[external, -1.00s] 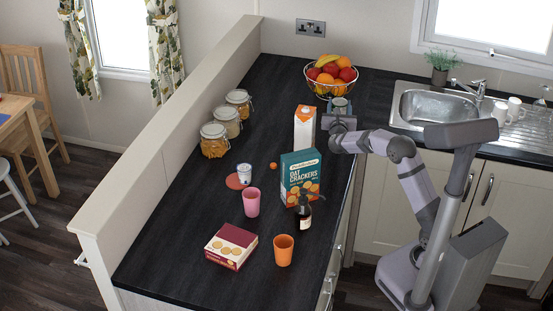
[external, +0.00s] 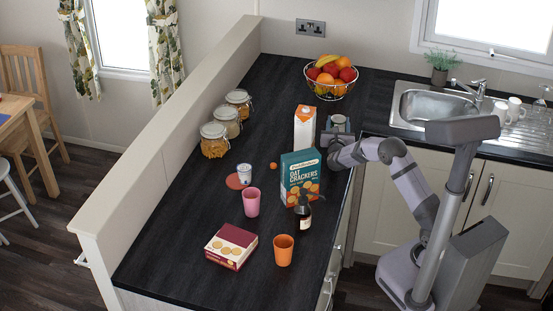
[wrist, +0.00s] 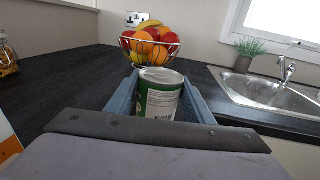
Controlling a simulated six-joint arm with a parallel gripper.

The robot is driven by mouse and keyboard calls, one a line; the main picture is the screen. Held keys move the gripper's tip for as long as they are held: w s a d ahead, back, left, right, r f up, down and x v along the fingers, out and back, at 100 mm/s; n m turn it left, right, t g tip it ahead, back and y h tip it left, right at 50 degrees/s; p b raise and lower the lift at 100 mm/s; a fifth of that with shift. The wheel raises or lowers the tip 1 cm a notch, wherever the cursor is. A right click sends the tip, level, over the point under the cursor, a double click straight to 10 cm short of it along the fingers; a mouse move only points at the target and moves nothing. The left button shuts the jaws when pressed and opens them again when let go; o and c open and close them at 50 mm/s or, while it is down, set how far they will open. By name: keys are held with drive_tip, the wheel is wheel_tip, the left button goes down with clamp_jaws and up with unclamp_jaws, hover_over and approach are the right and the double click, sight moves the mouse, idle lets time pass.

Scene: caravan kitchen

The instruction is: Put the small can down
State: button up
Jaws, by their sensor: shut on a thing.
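The small can (wrist: 158,96), green and white with a pale metal lid, stands upright between the two blue-grey fingers of my gripper (wrist: 157,92) in the wrist view. The fingers are shut on it from both sides. Its lower part is hidden by the gripper body, so I cannot tell whether it touches the worktop. In the external view my gripper (external: 339,122) is over the right edge of the dark worktop (external: 190,255), just right of the orange and white carton (external: 304,128).
The fruit basket (external: 331,82) stands beyond my gripper, with the sink (external: 424,108) to the right. The oat crackers box (external: 300,173) and dark bottle (external: 303,214) stand nearer the camera. Some bare worktop lies between carton and basket.

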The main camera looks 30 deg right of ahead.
drive_tip(key=shift+f, duration=0.95)
drive_tip(key=shift+f, duration=0.2)
drive_tip(key=o, duration=1.2)
drive_tip(key=shift+a+r, duration=0.1)
drive_tip(key=shift+r, duration=0.05)
drive_tip(key=b+v, duration=0.2)
drive_tip(key=v, duration=1)
